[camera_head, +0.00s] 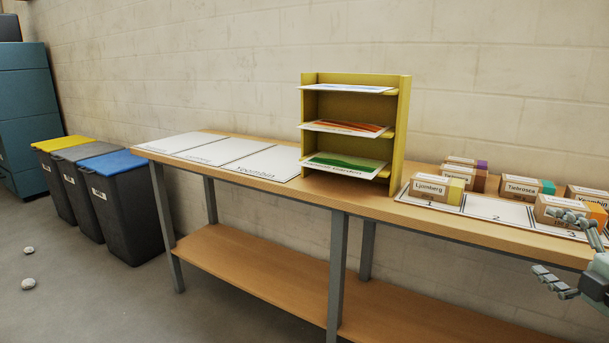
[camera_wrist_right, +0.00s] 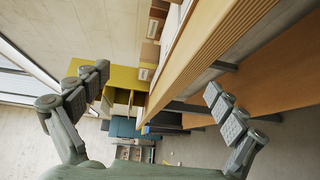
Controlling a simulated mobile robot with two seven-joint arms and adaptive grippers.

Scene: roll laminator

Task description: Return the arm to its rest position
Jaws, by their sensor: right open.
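My right gripper (camera_head: 552,244) is at the right edge of the head view, in front of the long table's right end. Its fingers are spread open, with nothing between them. One finger overlaps a small cardboard box (camera_head: 548,209) in the picture; I cannot tell whether they touch. In the right wrist view the open gripper (camera_wrist_right: 156,82) has one finger at each side, with the table edge (camera_wrist_right: 205,50) running beyond it. Most of my right arm is outside the head view. My left gripper is not in view.
The wooden table (camera_head: 450,226) carries several labelled boxes on numbered mats, a yellow shelf (camera_head: 397,135) with sheets, and white panels (camera_head: 262,163). A lower shelf (camera_head: 260,270) is bare. Bins (camera_head: 130,215) stand left. The floor in front of the table is mostly clear.

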